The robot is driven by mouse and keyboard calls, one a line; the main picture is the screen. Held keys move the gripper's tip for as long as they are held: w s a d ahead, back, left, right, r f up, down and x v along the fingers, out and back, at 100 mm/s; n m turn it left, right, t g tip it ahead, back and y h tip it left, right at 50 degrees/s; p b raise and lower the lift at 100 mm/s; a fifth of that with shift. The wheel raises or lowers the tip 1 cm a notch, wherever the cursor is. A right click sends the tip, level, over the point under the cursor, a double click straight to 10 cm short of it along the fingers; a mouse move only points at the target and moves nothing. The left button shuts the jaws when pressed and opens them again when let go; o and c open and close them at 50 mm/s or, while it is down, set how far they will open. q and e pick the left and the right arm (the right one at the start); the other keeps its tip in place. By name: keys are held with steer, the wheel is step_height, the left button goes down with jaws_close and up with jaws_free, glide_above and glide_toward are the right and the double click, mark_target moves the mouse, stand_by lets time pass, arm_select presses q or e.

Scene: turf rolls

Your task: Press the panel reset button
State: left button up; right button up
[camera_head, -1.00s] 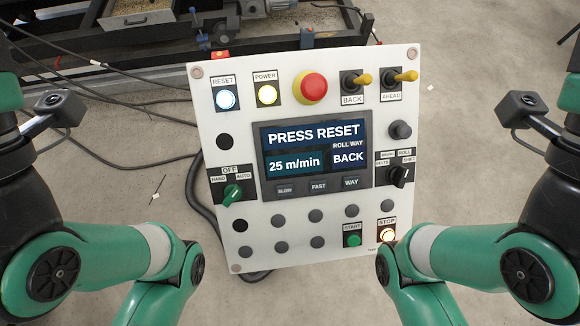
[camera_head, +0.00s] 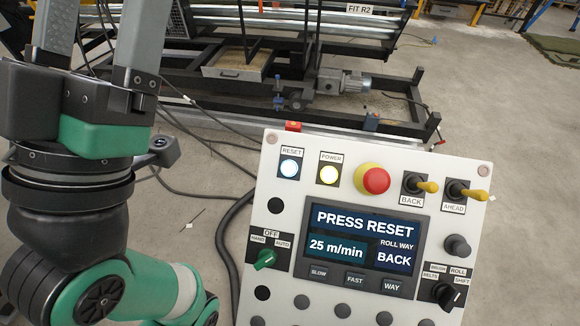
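The white control panel (camera_head: 330,200) stands tilted in the lower middle. Its reset button (camera_head: 289,168), lit bluish white under a RESET label, sits at the panel's upper left, uncovered. The panel screen (camera_head: 362,240) reads PRESS RESET, 25 m/min, ROLL WAY and BACK. My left gripper (camera_head: 97,28) is raised at the upper left, well left of and apart from the reset button. Its two grey fingers point up with a wide gap and nothing between them; their tips are cut off by the top edge. My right gripper is out of view.
A green-handled selector (camera_head: 264,260) is lower left. Black cables run left of the panel. A dark machine frame (camera_head: 300,110) stands behind; concrete floor lies right.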

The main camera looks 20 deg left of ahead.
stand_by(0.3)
arm_select(q)
jaws_close()
stand_by(0.3)
stand_by(1.2)
